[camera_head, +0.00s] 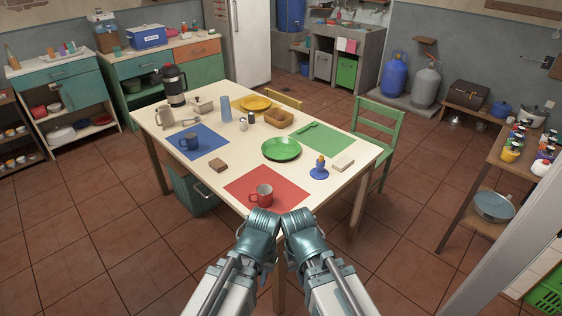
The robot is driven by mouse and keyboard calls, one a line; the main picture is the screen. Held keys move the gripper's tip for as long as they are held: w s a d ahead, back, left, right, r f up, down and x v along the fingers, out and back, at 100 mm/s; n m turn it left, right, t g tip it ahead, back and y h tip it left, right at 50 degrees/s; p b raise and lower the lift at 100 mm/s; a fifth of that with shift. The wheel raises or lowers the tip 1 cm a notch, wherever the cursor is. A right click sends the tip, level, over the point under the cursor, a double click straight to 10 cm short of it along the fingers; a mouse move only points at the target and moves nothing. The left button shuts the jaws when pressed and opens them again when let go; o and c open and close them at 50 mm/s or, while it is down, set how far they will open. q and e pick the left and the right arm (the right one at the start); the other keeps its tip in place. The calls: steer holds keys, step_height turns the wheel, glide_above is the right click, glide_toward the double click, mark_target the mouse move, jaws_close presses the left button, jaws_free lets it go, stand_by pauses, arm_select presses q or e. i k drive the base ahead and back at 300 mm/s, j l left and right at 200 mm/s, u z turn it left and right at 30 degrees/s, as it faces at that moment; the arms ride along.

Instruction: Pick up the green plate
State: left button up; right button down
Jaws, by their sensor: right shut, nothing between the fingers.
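The green plate (281,148) lies flat on the cream table (228,180), right of its middle. My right gripper (297,220) is shut and empty at the table's near edge, well short of the plate. My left gripper (264,218) is beside it, close to the red mug; its fingers are too hidden to tell their state. Nothing covers the plate.
A red mug (262,194) stands on a red mat (240,187) between my grippers and the plate. A bread basket (278,119), a green mat (318,140) and a butter-like block (343,164) are around the plate. A green chair (379,125) stands at the right.

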mark_target(279, 149)
steer(key=z, duration=2.9)
steer(key=k+j+z, duration=0.25)
steer(key=j, duration=0.25)
steer(key=k+j, duration=0.3)
steer(key=j, duration=0.15)
steer(key=k+j, duration=0.3)
steer(key=j, duration=0.2)
steer(key=k+j, duration=0.3)
steer(key=j, duration=0.15)
steer(key=k+j, duration=0.3)
steer(key=j, duration=0.15)
steer(key=k+j, duration=0.3)
steer(key=j, duration=0.15)
steer(key=k+j, duration=0.3)
steer(key=j, duration=0.2)
steer(key=k+j, duration=0.3)
steer(key=j, duration=0.15)
